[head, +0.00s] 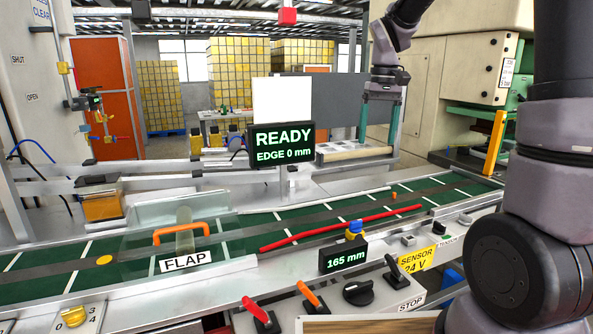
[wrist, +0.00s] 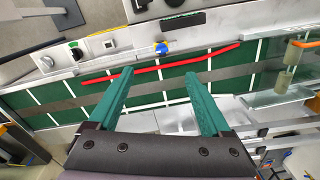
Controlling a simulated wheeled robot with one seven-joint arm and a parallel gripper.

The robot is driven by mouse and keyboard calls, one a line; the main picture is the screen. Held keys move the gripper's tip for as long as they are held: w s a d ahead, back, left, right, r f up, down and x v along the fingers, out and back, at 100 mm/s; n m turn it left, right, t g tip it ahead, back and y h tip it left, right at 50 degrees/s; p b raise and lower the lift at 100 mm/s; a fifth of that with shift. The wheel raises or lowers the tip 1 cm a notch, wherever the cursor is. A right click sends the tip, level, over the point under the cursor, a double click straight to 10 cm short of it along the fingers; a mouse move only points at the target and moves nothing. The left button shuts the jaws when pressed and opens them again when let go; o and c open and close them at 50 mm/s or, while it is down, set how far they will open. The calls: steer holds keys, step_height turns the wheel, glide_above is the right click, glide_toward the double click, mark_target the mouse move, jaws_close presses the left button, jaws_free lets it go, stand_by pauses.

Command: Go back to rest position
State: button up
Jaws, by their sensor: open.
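My gripper (head: 378,142) hangs at the upper right of the head view, over the far side of the conveyor, with its fingers pointing down. In the wrist view my gripper (wrist: 158,78) has its two teal fingers wide apart with nothing between them. The green conveyor belt (head: 235,238) runs across beneath and in front of it. A red strip (head: 340,226) lies along the near part of the belt; it also shows in the wrist view (wrist: 160,67), beyond the fingertips.
A display reading READY, EDGE 0 mm (head: 283,145) stands left of my gripper. A clear flap with an orange handle (head: 181,231) covers part of the belt. Switches and a 165 mm display (head: 345,258) line the near edge. A beige press (head: 470,60) stands at the right.

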steer(key=s+d+r+m+t, duration=0.2)
steer(key=s+r+t, duration=0.1)
steer(key=s, duration=0.6)
steer(key=s+d+r+m+t+y, duration=0.1)
steer(key=s+d+r+m+t, duration=0.1)
steer(key=s, duration=0.7)
steer(key=shift+s+r+m+t+y, duration=0.25)
steer(key=shift+r+m+t, duration=0.35)
steer(key=shift+r+t, duration=0.8)
steer(key=shift+w+r+g, duration=0.1)
steer(key=shift+r+g, duration=0.2)
